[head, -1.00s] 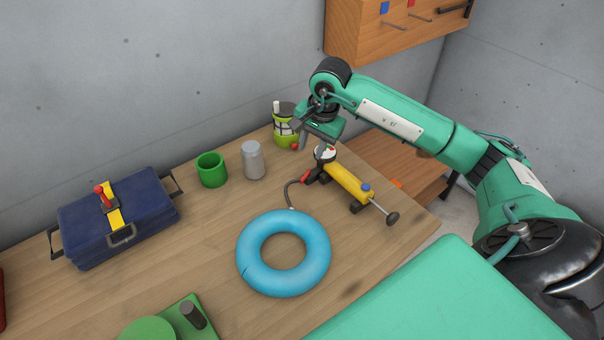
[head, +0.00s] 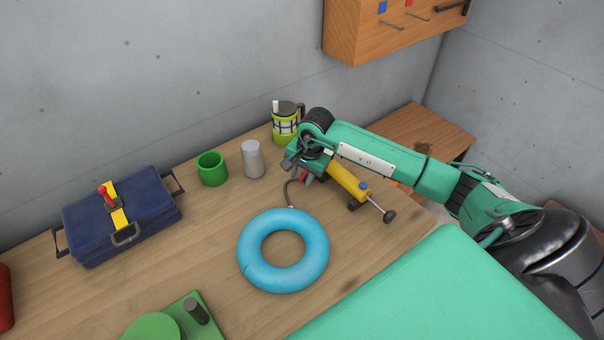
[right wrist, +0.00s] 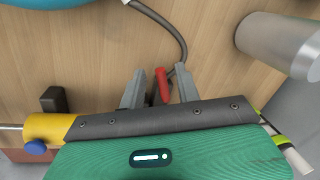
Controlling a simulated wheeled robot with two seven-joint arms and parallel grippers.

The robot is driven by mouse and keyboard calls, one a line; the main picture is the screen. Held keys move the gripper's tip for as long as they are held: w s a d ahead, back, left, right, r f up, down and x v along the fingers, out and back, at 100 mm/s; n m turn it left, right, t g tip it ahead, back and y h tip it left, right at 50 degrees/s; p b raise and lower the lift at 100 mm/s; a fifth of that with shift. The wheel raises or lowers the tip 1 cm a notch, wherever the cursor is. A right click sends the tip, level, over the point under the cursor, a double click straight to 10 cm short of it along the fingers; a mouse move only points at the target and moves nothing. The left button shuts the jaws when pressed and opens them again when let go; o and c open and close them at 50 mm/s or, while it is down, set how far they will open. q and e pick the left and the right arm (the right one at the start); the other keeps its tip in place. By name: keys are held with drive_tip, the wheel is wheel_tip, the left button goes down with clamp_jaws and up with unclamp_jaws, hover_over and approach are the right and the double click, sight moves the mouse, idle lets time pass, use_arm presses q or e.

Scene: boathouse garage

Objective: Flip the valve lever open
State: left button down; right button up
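A yellow pump (head: 347,181) with a blue knob lies on the wooden bench, and its yellow end shows in the right wrist view (right wrist: 48,127). Its red valve lever (right wrist: 162,86) stands beside the dark hose (right wrist: 176,37). My right gripper (head: 303,171) is over the valve end of the pump and hides most of it in the head view. In the right wrist view its two grey fingers (right wrist: 160,89) are apart, with the red lever between them, a little closer to the right finger. I cannot tell whether they touch it. My left gripper is not in view.
A blue ring (head: 322,250) lies in front of the pump. A dark blue toolbox (head: 150,205) is at the left. A wooden cabinet (head: 380,35) hangs above.

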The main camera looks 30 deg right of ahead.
clamp_jaws()
drive_tip(key=shift+w+f+m+b, duration=0.1)
drive_tip(key=shift+w+m+b, duration=0.05)
drive_tip(key=shift+m+b, duration=0.2)
drive_tip(key=shift+w+a+m+b, duration=0.25)
drive_tip(key=shift+w+m+b, duration=0.15)
drive_tip(key=shift+m+b, duration=0.7)
drive_tip(key=shift+w+a+m+h+b, duration=0.1)
drive_tip(key=shift+w+m+h+b, duration=0.15)
drive_tip(key=shift+m+b, duration=0.3)
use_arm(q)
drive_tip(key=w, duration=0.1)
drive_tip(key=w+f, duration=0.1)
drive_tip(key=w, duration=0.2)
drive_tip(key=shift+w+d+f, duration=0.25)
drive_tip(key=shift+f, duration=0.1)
use_arm(e)
unclamp_jaws()
drive_tip(key=shift+r, duration=0.2)
